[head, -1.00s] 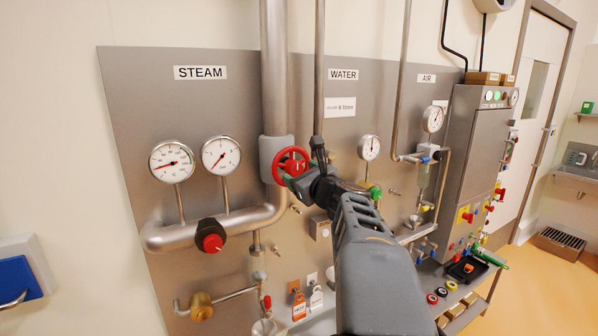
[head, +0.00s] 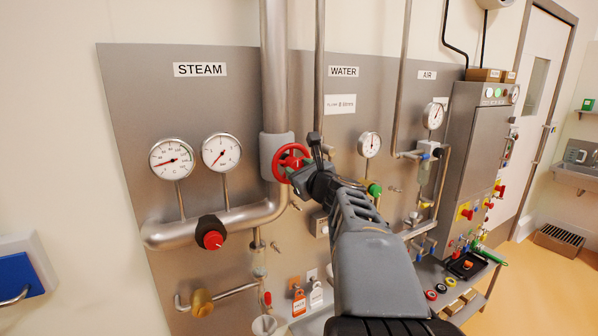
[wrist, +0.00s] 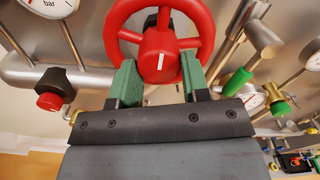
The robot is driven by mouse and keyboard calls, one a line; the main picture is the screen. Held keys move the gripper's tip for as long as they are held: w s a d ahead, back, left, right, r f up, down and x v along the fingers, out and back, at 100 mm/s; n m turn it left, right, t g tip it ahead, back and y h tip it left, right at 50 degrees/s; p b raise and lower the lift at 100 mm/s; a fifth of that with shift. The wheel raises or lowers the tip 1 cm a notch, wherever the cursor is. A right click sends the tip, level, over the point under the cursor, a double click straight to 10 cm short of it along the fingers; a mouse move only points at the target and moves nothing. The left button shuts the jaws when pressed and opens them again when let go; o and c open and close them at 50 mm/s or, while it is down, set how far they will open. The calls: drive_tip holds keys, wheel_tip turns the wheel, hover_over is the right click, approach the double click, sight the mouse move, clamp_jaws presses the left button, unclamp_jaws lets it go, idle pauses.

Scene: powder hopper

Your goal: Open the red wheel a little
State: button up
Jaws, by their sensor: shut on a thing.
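The red wheel (head: 283,153) is a spoked handwheel on the grey valve body of the thick vertical steam pipe, under the STEAM label's right side. In the wrist view the wheel (wrist: 204,20) fills the top middle. Its red hub (wrist: 157,60) carries a white line. My gripper (head: 300,170) is at the wheel's front. In the wrist view the green fingers of my gripper (wrist: 160,75) stand on either side of the hub, shut on it. The fingers partly cover the wheel's lower rim, and my gripper hides its right side in the head view.
Two round gauges (head: 172,159) and a red-black knob (head: 210,236) are left of the wheel. The water pipe (head: 319,70) runs close to its right, with a water gauge (head: 369,145) and green handle beyond. Orange and white tags (head: 299,302) hang below.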

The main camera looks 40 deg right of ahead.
drive_tip(key=shift+f+b, duration=0.1)
drive_tip(key=shift+b, duration=0.25)
drive_tip(key=shift+d+n+b, duration=0.15)
drive_tip(key=shift+n+b, duration=3.95)
drive_tip(key=shift+b, duration=0.5)
drive_tip(key=shift+r, duration=0.2)
drive_tip(key=o, duration=0.9)
